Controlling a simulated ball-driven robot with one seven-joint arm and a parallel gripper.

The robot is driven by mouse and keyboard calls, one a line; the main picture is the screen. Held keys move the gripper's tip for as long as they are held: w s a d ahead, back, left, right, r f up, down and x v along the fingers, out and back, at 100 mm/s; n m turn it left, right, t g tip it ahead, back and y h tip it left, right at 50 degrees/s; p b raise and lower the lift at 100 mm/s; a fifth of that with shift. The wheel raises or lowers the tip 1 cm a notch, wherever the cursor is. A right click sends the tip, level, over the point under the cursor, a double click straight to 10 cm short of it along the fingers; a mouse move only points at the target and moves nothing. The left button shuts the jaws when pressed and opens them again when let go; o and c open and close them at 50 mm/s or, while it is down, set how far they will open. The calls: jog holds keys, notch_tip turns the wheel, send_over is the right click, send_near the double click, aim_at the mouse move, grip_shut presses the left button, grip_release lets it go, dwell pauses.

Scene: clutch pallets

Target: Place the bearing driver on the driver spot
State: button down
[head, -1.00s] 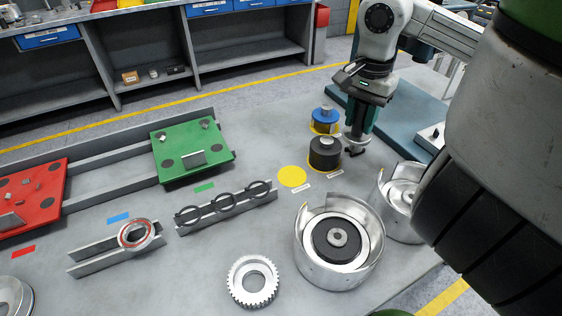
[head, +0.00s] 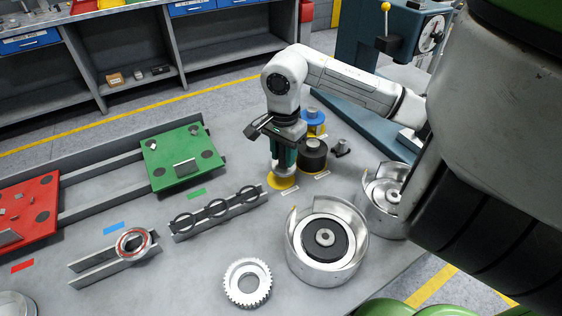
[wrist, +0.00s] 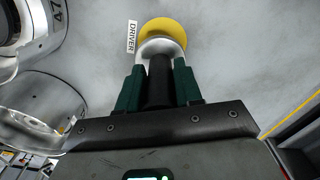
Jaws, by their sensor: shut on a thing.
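My gripper (head: 284,158) points down over the yellow driver spot (head: 280,184) and is shut on the bearing driver. The driver's silver end (head: 282,172) shows below the fingers in the head view. In the wrist view, its dark shaft (wrist: 159,82) is between the green fingers, and its silver end covers part of the yellow spot (wrist: 168,28). A white label reading DRIVER (wrist: 131,37) lies beside the spot. The driver looks upright. I cannot tell whether its end touches the spot.
A black round part (head: 313,155) and a blue one (head: 314,124) stand close right of my gripper, with a small dark part (head: 340,147) beyond. A rack of rings (head: 218,212) lies left. A large metal housing (head: 327,250) stands in front.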

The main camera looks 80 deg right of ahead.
aim_at(281, 166)
jog(key=f, duration=0.1)
jog(key=f+p, duration=0.1)
jog(key=shift+w+a+f, duration=0.15)
jog(key=shift+w+f, duration=0.15)
jog(key=shift+f, duration=0.6)
jog(key=shift+f, duration=0.15)
jog(key=c, duration=0.8)
grip_release()
jog(key=shift+o, duration=0.2)
jog(key=shift+r, duration=0.25)
notch_tip(281, 166, up, 12)
jog(key=shift+f+b, duration=0.1)
jog(key=shift+b, duration=0.85)
